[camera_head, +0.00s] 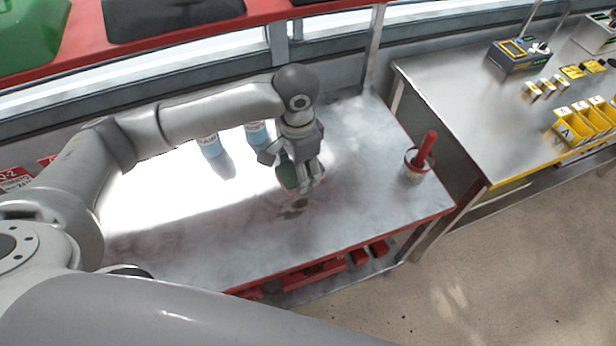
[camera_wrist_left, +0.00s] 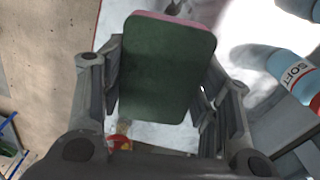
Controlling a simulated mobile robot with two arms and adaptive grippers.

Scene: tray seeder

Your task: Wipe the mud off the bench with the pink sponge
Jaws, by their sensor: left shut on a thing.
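The pink sponge (camera_wrist_left: 168,68) is held with its dark green scouring face toward the left wrist camera; a thin pink edge shows along its top. In the head view the sponge (camera_head: 286,176) shows as a green patch, partly hidden by the fingers. My left gripper (camera_head: 303,180) is shut on it, over the middle of the bench (camera_head: 220,235). I cannot tell whether the sponge touches the bench. Dark brown mud spots (camera_head: 296,206) lie on the bench just in front of the gripper. My right gripper is not in view.
A white and red pot with a red handle (camera_head: 418,163) stands at the bench's right end. A second table (camera_head: 470,110) with yellow bins is further right.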

